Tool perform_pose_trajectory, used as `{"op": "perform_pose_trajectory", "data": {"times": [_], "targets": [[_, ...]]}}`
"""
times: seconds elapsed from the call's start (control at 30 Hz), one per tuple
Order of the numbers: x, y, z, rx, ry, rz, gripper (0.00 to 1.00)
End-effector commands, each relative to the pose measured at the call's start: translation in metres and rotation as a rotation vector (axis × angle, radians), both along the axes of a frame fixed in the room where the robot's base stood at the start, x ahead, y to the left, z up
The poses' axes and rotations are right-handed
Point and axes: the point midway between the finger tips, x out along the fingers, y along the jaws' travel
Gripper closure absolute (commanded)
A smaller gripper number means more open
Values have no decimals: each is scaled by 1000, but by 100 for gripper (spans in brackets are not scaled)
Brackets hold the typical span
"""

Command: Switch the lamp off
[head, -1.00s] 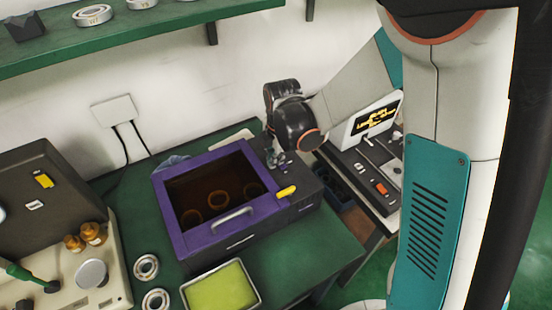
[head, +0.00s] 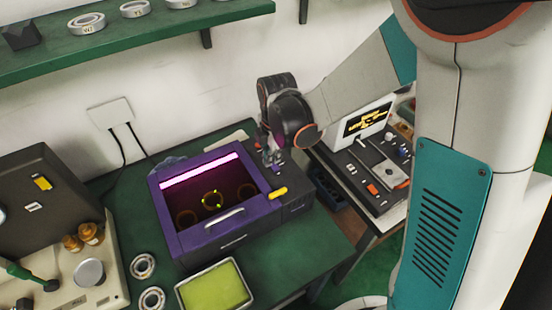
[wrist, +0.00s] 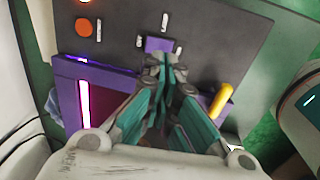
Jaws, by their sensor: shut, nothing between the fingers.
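A purple-framed box (head: 167,218) stands on the green bench. Its lamp (head: 200,170) glows as a bright pink-white strip, and it also shows lit in the wrist view (wrist: 84,103). Rings show inside through the window, one with bright yellow-green spots. My gripper (head: 271,160) is over the dark panel at the box's right side. In the wrist view, my gripper's closed fingertips (wrist: 164,60) are at or just above a small purple part (wrist: 158,45) on that panel, partly hiding it; contact cannot be told. An orange round knob (wrist: 85,27) and a small glowing light are at the panel's upper left.
A yellow handle (head: 278,193) is on the box's right front. A yellow-green tray (head: 214,288) and bearing rings (head: 142,266) lie in front and left. A device with a lit screen (head: 367,122) stands at right. A green shelf (head: 130,40) is above.

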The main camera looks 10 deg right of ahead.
Motion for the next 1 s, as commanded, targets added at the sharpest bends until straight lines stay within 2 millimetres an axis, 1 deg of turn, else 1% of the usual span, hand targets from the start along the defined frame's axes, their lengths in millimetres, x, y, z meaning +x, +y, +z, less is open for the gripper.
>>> {"op": "perform_pose_trajectory", "data": {"times": [0.03, 0.1, 0.3, 0.4, 0.5, 0.6, 1.0], "targets": [[-1, 1, 16, 0, 0, 1, 100], [-4, 0, 31, 0, 0, 0, 100], [-8, -2, 71, 0, 0, 0, 100], [-9, -3, 85, 0, 0, 0, 100], [-11, -4, 95, 0, 0, 0, 100], [-11, -4, 100, 0, 0, 0, 100], [-11, -4, 101, 0, 0, 0, 100]]}}
